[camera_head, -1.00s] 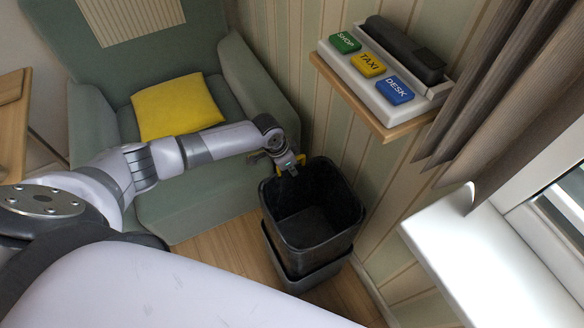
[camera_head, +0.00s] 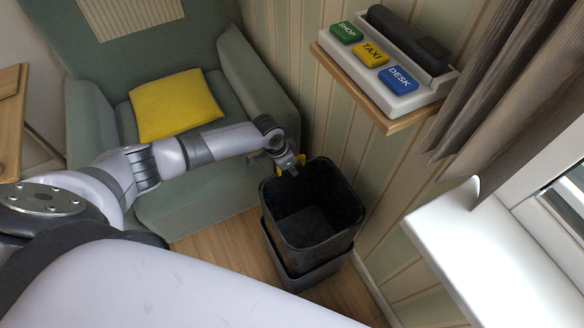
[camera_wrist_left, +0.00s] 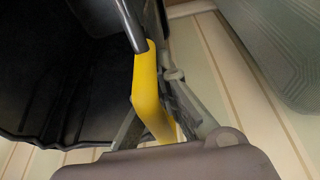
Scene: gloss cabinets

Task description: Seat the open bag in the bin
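The open bag (camera_head: 312,240) is black and box-shaped, its mouth facing up. It stands upright in the grey bin (camera_head: 309,280), with its upper walls well above the bin's rim. My left gripper (camera_head: 289,170) is at the bag's far left rim, by the chair. In the left wrist view a yellow strip (camera_wrist_left: 147,85) at the bag's edge lies between the fingers, which appear shut on it. The bag's dark inside (camera_wrist_left: 60,80) shows left of the strip. The bag's lower part is hidden inside the bin. My right gripper is not in view.
A green armchair (camera_head: 215,190) with a yellow cushion (camera_head: 175,105) stands behind and left of the bin. The striped wall (camera_head: 375,215) is close on the right. A wooden shelf (camera_head: 392,128) with a button panel and a white sill (camera_head: 480,265) stick out there. Wooden floor shows left of the bin.

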